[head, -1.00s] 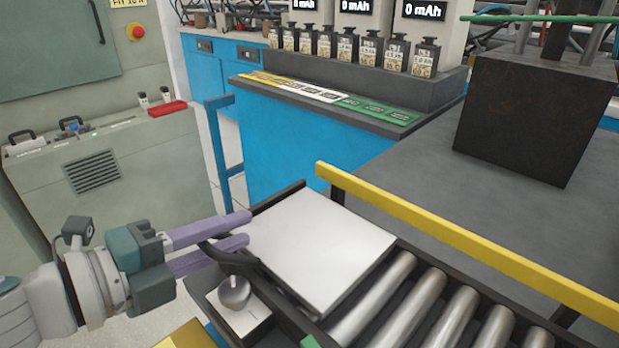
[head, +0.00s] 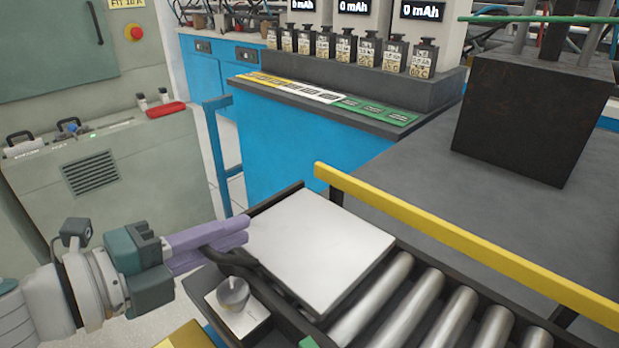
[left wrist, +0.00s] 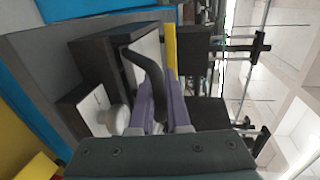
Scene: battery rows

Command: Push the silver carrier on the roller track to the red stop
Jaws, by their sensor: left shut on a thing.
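The silver carrier (head: 320,252), a flat pale plate with dark edges, sits at the near-left end of the roller track (head: 410,310). A dark curved handle (head: 238,262) reaches from beside its left edge toward my left gripper (head: 245,230). It also shows in the left wrist view (left wrist: 146,70), running down between my purple fingers (left wrist: 163,92). The left gripper is shut on this dark handle at the carrier's left side. How the handle joins the carrier is hard to see. The red stop cannot be made out. My right gripper is not in view.
A yellow rail (head: 450,235) runs along the track's far side. A grey knob (head: 233,291) on a white plate stands just below the handle. A large dark block (head: 520,120) stands on the grey bench. Bare rollers lie to the carrier's right.

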